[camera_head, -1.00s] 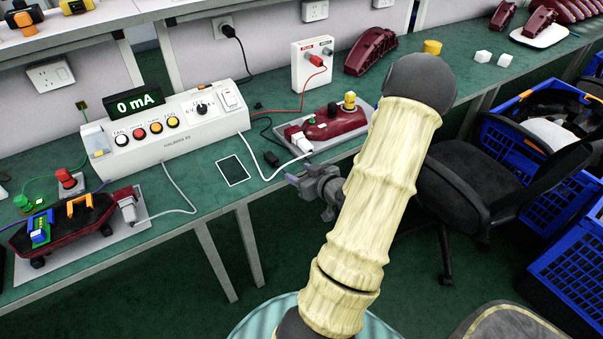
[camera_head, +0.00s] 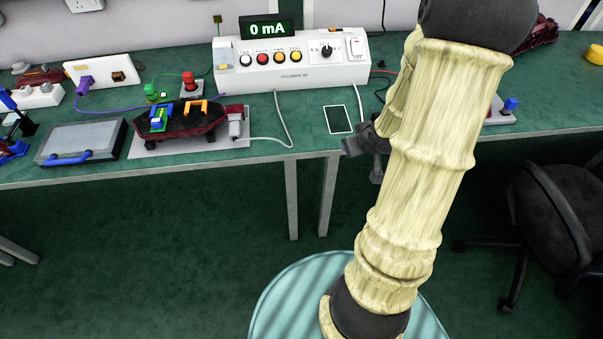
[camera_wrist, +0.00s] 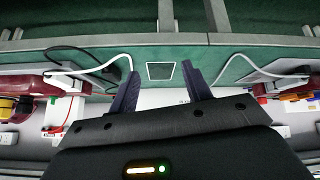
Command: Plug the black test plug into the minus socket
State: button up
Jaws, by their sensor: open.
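The black test plug and the minus socket do not show in the head view, where my arm covers that part of the bench. In the wrist view a black cable (camera_wrist: 72,48) loops over the bench at the left and runs toward my left finger, but I cannot make out its plug. My gripper (camera_head: 360,160) is at the bench's front edge, just right of the dark rectangular pad (camera_head: 339,120). In the wrist view my gripper (camera_wrist: 159,68) is open and empty, with the pad (camera_wrist: 160,71) showing between its fingers.
The white tester (camera_head: 292,72) reads 0 mA. White cables (camera_head: 282,120) cross the bench. A black chair (camera_head: 545,215) stands at the right. A grey box (camera_head: 80,141) is farther left.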

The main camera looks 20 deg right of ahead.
jog(key=s+a+r+g, duration=0.2)
jog(key=s+a+r, duration=0.1)
jog(key=a, duration=0.6)
jog(key=s+a+r+g+y, duration=0.1)
jog(key=s+a+r+g, duration=0.1)
jog(key=s+a, duration=0.3)
jog(key=a+r, duration=0.1)
jog(key=a, duration=0.3)
jog(key=shift+s+a+g, duration=0.15)
jog(key=shift+a+g, duration=0.15)
jog(key=shift+a, duration=0.1)
